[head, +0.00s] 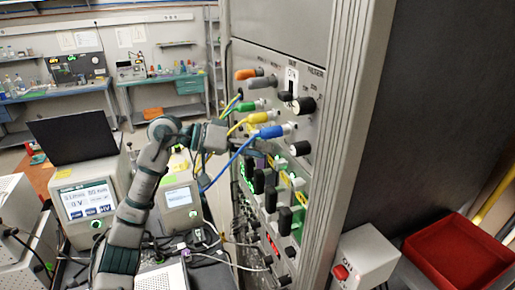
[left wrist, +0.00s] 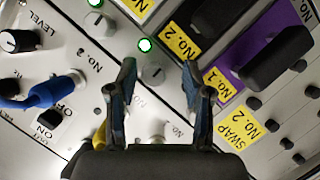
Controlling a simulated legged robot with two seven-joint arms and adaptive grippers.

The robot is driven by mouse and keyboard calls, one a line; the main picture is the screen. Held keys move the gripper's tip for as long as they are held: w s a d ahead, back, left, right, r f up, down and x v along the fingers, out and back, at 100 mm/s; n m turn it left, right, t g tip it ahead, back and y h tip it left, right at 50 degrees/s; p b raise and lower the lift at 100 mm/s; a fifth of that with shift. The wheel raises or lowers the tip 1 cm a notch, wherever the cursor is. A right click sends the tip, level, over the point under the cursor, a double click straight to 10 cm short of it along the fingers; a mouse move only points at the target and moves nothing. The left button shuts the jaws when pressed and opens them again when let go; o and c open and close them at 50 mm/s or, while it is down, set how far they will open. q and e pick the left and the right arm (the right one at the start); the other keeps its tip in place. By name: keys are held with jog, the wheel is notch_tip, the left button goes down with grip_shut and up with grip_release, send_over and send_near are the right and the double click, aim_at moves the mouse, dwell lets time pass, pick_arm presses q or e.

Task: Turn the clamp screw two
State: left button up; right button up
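A grey slotted clamp screw (left wrist: 153,74) shows on the pale panel in the left wrist view, below a lit green lamp (left wrist: 145,45). A label nearby is too small to read surely. My left gripper (left wrist: 159,76) is open, with one finger on each side of this screw; I cannot tell whether they touch it. A second grey screw (left wrist: 97,23) sits farther up and left. In the head view my left gripper (head: 262,146) reaches the front of the rack (head: 320,75), partly hidden behind the cables. My right gripper is not in view.
A blue cable (head: 237,167) and a yellow cable (head: 240,124) hang by the left wrist. Black handles (head: 285,220) stick out below. A red tray (head: 460,252) and a white box with a red button (head: 367,258) are at the right.

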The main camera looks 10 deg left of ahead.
pick_arm(q)
jog(key=shift+r, duration=0.15)
jog(key=shift+s+a+r, duration=0.1)
jog(key=shift+a, duration=0.15)
jog(key=v, duration=1.1)
jog(key=shift+a, duration=0.35)
